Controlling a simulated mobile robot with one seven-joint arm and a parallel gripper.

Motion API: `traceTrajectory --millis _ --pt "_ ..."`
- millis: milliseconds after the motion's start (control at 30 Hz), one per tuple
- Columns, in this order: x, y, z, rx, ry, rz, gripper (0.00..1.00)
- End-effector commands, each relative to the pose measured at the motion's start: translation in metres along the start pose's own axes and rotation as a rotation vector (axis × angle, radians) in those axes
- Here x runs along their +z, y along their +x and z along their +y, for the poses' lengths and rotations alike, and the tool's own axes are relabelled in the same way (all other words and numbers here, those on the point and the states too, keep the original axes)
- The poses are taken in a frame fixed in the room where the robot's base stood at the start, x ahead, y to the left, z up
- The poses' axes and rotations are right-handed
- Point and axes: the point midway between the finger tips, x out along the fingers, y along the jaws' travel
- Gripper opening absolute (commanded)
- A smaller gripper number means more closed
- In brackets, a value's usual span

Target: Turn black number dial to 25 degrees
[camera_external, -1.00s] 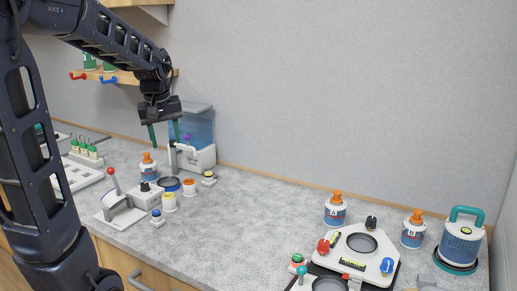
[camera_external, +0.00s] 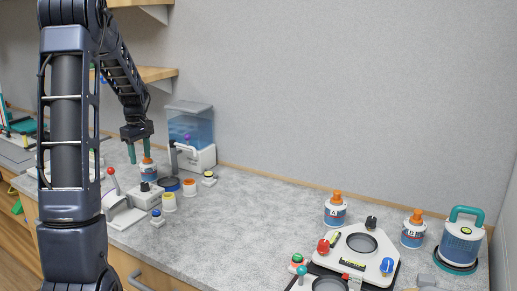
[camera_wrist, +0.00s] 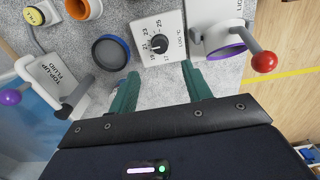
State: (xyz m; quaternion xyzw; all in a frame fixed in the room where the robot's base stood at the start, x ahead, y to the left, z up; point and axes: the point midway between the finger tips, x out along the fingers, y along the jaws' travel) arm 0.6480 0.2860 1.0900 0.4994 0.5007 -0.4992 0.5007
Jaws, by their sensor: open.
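The black number dial (camera_wrist: 160,43) sits on a white box (camera_wrist: 170,56) marked with several numbers up to 25 and "LOG °C". Its pointer is too small to read surely. In the external view the dial (camera_external: 145,186) is on top of the small white box (camera_external: 147,197) on the counter.
A lever unit with a red knob (camera_wrist: 264,62) stands beside the dial box. A dark round dish (camera_wrist: 110,52), orange and yellow cups and a top-up fluid tank (camera_wrist: 52,82) are on the other side. The counter's middle (camera_external: 245,215) is clear.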

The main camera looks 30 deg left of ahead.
Motion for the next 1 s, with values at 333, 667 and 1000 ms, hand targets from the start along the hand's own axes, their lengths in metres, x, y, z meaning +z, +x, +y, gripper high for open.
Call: traceTrajectory --millis 333,667,1000 --pt "0.001 0.052 -0.001 -0.003 0.002 -0.002 0.49" --pt "0.001 0.095 0.0 -0.001 0.002 -0.001 0.49" --pt "0.001 0.104 0.0 0.0 0.002 0.0 0.49"
